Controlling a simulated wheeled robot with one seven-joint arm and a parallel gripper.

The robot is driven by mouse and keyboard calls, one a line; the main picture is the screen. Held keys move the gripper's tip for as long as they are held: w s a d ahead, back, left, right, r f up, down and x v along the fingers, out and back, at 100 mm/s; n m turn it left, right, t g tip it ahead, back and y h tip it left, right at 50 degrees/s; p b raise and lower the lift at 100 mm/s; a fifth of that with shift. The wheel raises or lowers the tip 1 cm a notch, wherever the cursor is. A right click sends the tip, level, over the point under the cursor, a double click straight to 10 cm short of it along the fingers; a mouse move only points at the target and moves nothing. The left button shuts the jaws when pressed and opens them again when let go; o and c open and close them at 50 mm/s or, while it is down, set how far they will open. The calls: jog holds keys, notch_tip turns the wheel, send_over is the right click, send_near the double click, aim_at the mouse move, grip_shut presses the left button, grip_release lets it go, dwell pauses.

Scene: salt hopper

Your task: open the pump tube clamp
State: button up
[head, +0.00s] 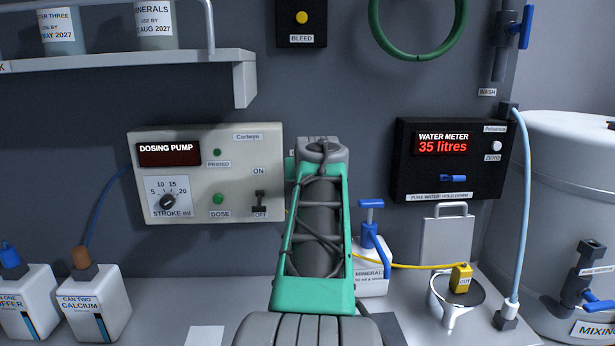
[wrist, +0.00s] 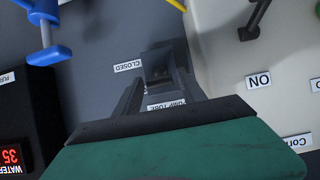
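The pump tube clamp shows in the wrist view as a dark block (wrist: 159,66) on the grey wall, beside the dosing pump. A CLOSED label (wrist: 128,66) sits next to it, and a partly covered PUMP TUBE label (wrist: 166,105) lies between my fingers. My gripper (wrist: 163,78) reaches toward the clamp, with its dark fingers on either side near the block. I cannot tell whether they touch or grip it. In the head view my arm hides the clamp and the gripper. The dosing pump (head: 226,171) is left of my arm, its switch (head: 260,201) by the OFF label.
The water meter (head: 448,158) on the right reads 35 litres. A minerals can (head: 370,283) with a blue valve (head: 371,230) and a yellow tube (head: 405,266) stand right of my arm. Cans (head: 95,305) stand left. A shelf (head: 130,63) juts out at upper left.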

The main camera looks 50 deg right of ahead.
jog(key=shift+o, duration=0.3)
jog(key=b+v, duration=0.1)
jog(key=v, duration=0.7)
jog(key=shift+b, duration=0.3)
jog(key=shift+w, duration=0.1)
jog(key=w+a+f+n+g+y, duration=0.1)
jog(key=w+a+f+n+y, duration=0.25)
jog(key=a+f, duration=0.75)
jog(key=w+a+f+n+y, duration=0.3)
jog(key=a+f, duration=0.5)
jog(key=a, duration=0.7)
jog(key=s+a+f+n+g+y, duration=0.1)
jog(key=s+a+f+g, duration=0.1)
jog(key=s+a+f, duration=0.3)
jog(key=s+a+f+n+g+y, duration=0.2)
jog(key=s+a+f, duration=0.2)
jog(key=a+f, duration=0.6)
jog(key=shift+s+a, duration=0.35)
jog(key=shift+a, duration=0.9)
